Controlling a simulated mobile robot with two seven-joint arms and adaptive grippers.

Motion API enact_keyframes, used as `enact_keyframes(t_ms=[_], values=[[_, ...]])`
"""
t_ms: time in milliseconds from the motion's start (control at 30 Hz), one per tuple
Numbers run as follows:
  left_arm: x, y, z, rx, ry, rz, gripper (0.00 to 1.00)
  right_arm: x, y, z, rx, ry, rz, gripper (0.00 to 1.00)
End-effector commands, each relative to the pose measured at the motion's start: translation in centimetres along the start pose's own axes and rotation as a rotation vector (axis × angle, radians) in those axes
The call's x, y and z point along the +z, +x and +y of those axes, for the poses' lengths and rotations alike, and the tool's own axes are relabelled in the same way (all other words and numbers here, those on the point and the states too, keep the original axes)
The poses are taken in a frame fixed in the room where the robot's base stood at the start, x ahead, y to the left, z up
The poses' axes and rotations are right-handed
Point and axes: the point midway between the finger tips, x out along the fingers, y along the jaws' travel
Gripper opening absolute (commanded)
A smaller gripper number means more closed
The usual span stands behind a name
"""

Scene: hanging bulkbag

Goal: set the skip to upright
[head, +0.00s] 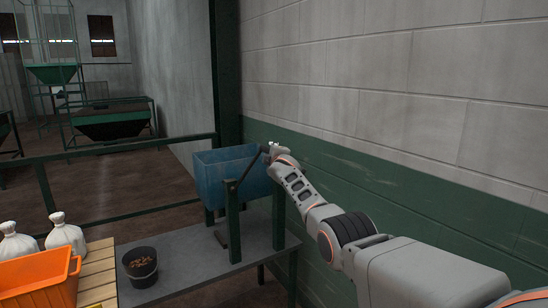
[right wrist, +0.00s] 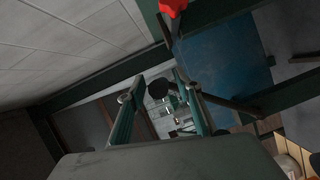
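The blue skip (head: 222,172) hangs between green posts (head: 233,222) on a grey bench in the head view. Its rim looks close to level; I cannot tell whether it is slightly tilted. A dark lever (head: 249,167) slants up from the near post towards my right gripper (head: 271,151), at the skip's right side. In the right wrist view the right gripper's (right wrist: 158,88) two greenish fingers stand apart. A dark round knob (right wrist: 158,90) shows between their tips; I cannot tell if they touch it. The skip's blue wall (right wrist: 222,62) is to the right. My left gripper is out of view.
The grey bench (head: 182,262) carries a black bucket (head: 140,267) of brown pieces. An orange bin (head: 42,279) and white sacks (head: 66,237) are at left by wooden slats. A block wall (head: 400,90) runs close along the right. A green rail (head: 110,149) passes behind.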

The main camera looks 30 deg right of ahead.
Motion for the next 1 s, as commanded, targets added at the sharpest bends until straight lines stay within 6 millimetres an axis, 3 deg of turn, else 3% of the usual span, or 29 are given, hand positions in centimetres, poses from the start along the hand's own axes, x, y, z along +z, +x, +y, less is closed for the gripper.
enact_keyframes(t_ms=[467, 1000], values=[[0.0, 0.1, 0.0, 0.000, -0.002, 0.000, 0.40, -0.1, -2.6, -0.1, 0.001, 0.000, 0.000, 0.34], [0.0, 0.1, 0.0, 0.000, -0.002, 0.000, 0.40, 0.1, -8.2, -0.1, 0.000, -0.002, 0.001, 0.34]])
